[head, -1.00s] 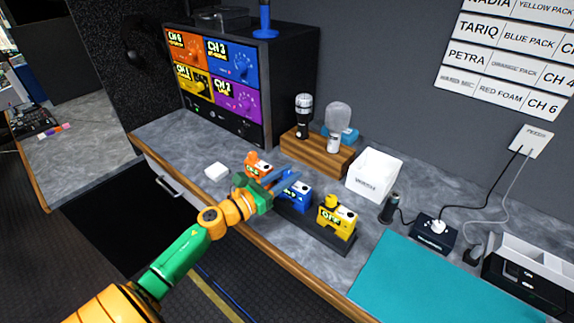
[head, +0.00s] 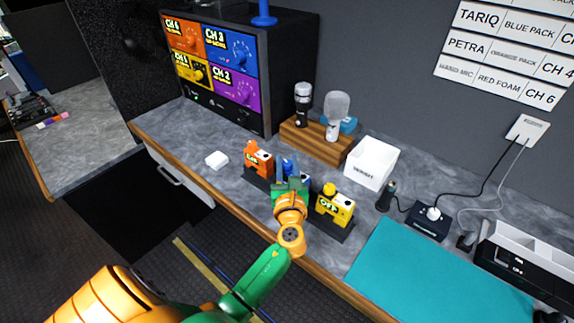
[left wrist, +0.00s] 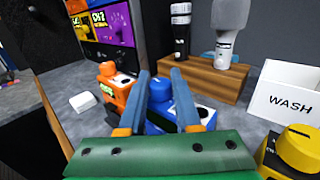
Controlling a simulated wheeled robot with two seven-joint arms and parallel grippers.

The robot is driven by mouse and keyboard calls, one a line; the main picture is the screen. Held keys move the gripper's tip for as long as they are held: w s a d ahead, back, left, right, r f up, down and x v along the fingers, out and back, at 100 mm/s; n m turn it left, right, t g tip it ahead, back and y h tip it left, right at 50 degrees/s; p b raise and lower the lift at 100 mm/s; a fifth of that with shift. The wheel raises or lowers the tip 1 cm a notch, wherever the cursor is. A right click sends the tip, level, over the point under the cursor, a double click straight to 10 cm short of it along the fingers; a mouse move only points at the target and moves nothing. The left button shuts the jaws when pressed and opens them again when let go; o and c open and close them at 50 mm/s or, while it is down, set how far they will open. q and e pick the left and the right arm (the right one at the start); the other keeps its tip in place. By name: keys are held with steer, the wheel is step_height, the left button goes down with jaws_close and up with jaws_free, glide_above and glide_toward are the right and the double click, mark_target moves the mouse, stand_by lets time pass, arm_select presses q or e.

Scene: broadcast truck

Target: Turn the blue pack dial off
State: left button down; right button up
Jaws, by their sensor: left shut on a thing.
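The blue pack (left wrist: 195,112) stands between the orange pack (head: 258,158) and the yellow pack (head: 335,205) on a dark stand on the counter. Its round blue dial (left wrist: 159,90) shows between my fingers in the left wrist view. My left gripper (head: 287,168) is at the blue pack, with its two blue fingers on either side of the dial, shut on it. In the head view my gripper hides most of the blue pack, and the dial's setting cannot be read. The yellow pack's label reads OFF. My right gripper is not in view.
A rack with coloured channel panels (head: 212,65) stands at the back left. Behind the packs are a wooden block (head: 315,143) with microphones and a white WASH box (head: 371,163). A teal mat (head: 430,275) lies at the right. A small white block (head: 216,159) lies left of the packs.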

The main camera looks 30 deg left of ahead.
arm_select(q)
steer(key=shift+f+n+g+y, duration=0.1)
steer(key=shift+n+g+y, duration=0.4)
steer(key=shift+n+y, duration=0.1)
steer(key=shift+y, duration=0.3)
steer(key=c, duration=0.6)
jaws_free()
